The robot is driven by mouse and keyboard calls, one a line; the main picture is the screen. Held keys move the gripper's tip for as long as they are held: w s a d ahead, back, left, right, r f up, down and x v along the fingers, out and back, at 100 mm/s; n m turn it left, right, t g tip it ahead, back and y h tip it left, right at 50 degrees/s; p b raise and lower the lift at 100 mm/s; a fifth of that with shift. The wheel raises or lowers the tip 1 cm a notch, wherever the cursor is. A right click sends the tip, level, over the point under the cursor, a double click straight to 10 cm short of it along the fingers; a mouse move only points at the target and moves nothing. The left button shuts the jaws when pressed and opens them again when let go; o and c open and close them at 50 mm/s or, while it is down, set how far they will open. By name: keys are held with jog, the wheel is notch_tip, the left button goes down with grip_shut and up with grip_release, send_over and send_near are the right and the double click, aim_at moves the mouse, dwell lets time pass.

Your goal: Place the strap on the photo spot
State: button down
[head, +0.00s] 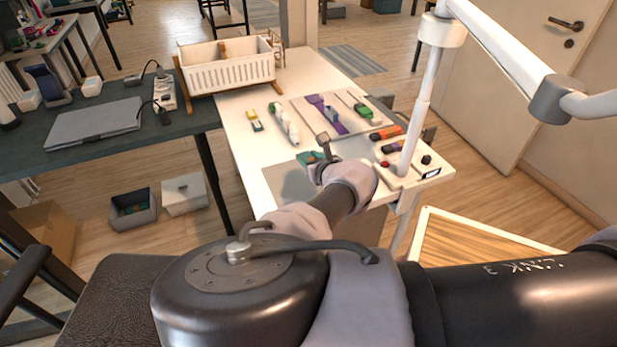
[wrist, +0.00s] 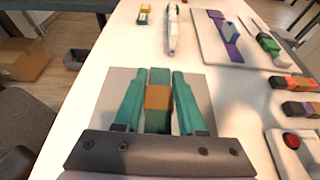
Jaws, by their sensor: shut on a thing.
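The strap, a teal piece with an orange band (wrist: 158,98), lies between the fingers of my gripper (wrist: 159,80) in the wrist view. My gripper is shut on it. The strap is over a flat grey square (wrist: 112,82), which looks like the photo spot. I cannot tell whether the strap touches the square. In the head view the grey square (head: 283,184) is at the table's near left edge, partly hidden by my arm. My gripper (head: 312,157) is above its far right part there, with teal showing at its tip.
A pale board (head: 358,125) with purple and green items lies farther back. Orange (head: 386,132) and purple rolls lie at the right, near a lamp base with a red button (wrist: 291,139). A white rack (head: 228,75) stands behind. Bare white table surrounds the square's left and far sides.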

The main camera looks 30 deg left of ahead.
aim_at(309, 183)
jog(key=shift+f, duration=3.35)
jog(key=c, duration=0.5)
grip_release()
jog(key=shift+f, duration=0.15)
jog(key=shift+r, duration=0.2)
